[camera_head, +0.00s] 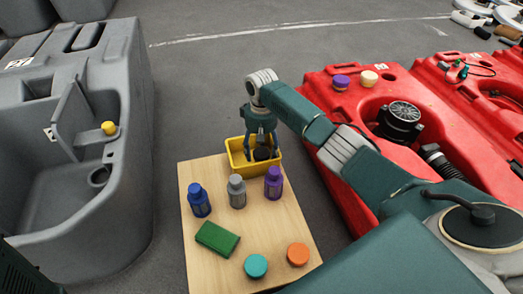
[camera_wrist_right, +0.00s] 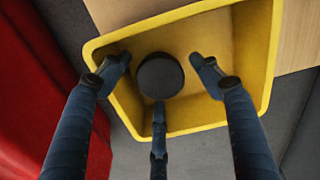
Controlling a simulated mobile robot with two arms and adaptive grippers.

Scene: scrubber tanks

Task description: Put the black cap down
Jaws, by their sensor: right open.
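The black cap (camera_wrist_right: 160,76) lies inside the yellow bin (camera_wrist_right: 255,50), seen from above in the right wrist view. In the head view the black cap (camera_head: 262,154) shows partly behind the fingers, in the yellow bin (camera_head: 238,166) at the table's far edge. My right gripper (camera_head: 262,150) reaches down into the bin. Its fingers (camera_wrist_right: 160,85) are spread open around the cap; one finger is very close to it, and I cannot tell whether they touch. My left gripper is not in view.
The wooden table (camera_head: 205,268) bears a blue bottle (camera_head: 199,201), grey bottle (camera_head: 236,192), purple bottle (camera_head: 273,183), green block (camera_head: 217,239), teal cap (camera_head: 256,266) and orange cap (camera_head: 298,254). A grey tank (camera_head: 135,100) stands left, a red tank (camera_head: 345,195) right.

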